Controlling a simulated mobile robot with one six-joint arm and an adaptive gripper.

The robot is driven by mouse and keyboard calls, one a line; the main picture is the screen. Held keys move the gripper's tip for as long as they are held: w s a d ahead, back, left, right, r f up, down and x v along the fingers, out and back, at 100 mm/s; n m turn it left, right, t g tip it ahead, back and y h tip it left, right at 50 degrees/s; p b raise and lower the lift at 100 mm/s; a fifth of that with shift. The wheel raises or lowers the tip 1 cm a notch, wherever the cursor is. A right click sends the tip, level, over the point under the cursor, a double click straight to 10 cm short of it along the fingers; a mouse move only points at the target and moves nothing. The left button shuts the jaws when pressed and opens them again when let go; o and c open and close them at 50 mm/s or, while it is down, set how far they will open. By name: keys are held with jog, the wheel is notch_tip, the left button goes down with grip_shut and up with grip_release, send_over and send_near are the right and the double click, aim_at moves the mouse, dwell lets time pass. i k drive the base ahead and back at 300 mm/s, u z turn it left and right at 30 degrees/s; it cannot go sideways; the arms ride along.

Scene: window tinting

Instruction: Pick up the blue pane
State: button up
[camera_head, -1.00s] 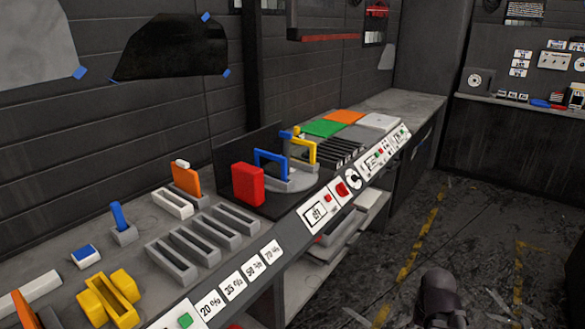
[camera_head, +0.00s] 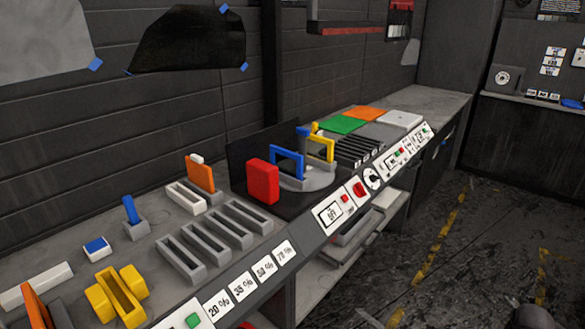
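No solid blue pane can be made out for certain. A blue upright open frame (camera_head: 274,165) stands on a round grey plate (camera_head: 318,183) on the bench, beside a yellow frame (camera_head: 330,148) and behind a red block (camera_head: 262,182). A small blue upright piece (camera_head: 130,209) leans in a grey holder (camera_head: 136,230) at the left. A small blue-topped white block (camera_head: 96,247) lies nearer the front. My gripper does not show; only a dark rounded shape, perhaps part of my arm, is cut off at the bottom right.
Grey slotted racks (camera_head: 208,240) and a yellow slotted block (camera_head: 118,295) stand on the bench's near part. An orange plate (camera_head: 201,174) stands upright by a white holder (camera_head: 187,198). Green (camera_head: 351,125) and orange (camera_head: 366,113) flat panels lie farther back. The floor at right is open.

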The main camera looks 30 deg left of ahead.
aim_at(289, 163)
jog(key=z, duration=0.1)
jog(key=k, duration=1.55)
jog(key=u, duration=1.1)
jog(key=i, duration=1)
jog(key=z, duration=0.05)
